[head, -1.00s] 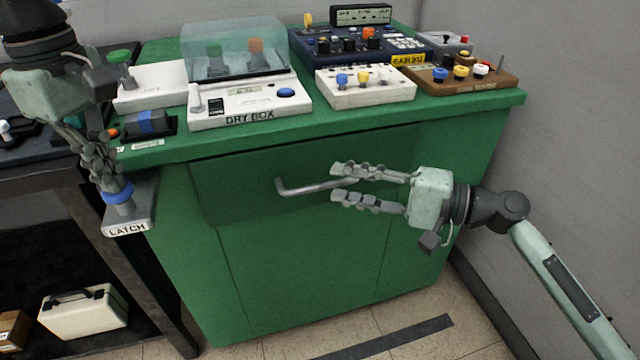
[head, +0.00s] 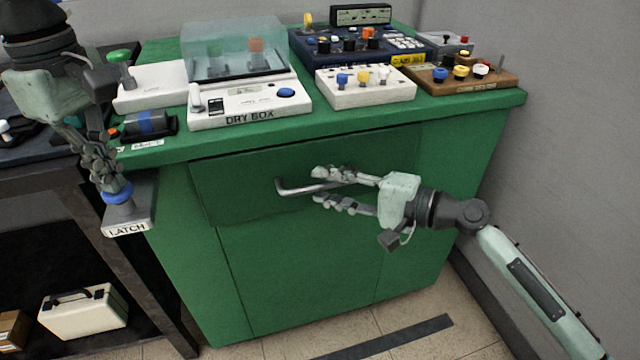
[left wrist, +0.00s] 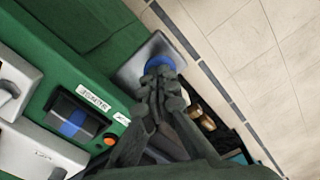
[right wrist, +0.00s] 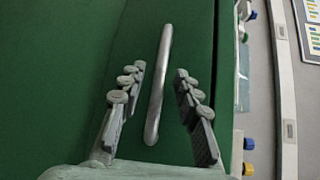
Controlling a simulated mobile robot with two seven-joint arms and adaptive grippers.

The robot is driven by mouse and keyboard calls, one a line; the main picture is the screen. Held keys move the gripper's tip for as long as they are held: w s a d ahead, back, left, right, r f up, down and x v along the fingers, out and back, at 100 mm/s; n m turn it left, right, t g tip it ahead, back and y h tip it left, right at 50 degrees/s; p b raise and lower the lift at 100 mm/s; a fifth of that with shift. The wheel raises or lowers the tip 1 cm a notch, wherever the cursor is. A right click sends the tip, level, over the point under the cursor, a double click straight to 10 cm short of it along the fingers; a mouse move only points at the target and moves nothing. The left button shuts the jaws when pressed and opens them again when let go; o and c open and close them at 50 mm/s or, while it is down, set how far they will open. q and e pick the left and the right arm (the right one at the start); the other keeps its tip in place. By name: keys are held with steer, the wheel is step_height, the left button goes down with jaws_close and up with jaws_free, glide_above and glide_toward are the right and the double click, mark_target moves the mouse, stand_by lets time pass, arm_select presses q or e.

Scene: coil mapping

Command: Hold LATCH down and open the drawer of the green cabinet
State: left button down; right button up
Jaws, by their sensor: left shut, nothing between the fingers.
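The green cabinet (head: 300,290) has a drawer (head: 235,200) with a grey bar handle (head: 284,190). The drawer looks shut. My right gripper (head: 318,187) is open, its fingers above and below the handle. In the right wrist view the handle (right wrist: 160,85) lies between the two open fingers (right wrist: 158,85), with gaps at both sides.
The cabinet top holds the DRY BOX (head: 250,105), a white knob box (head: 366,86), a brown box (head: 462,78) and a blue panel (head: 350,48). A dark shelf with a white case (head: 82,310) stands at left. A grey wall (head: 575,120) is close at right.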

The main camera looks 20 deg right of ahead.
steer(key=shift+w+a+f, duration=0.1)
steer(key=shift+w+a, duration=0.4)
jaws_close()
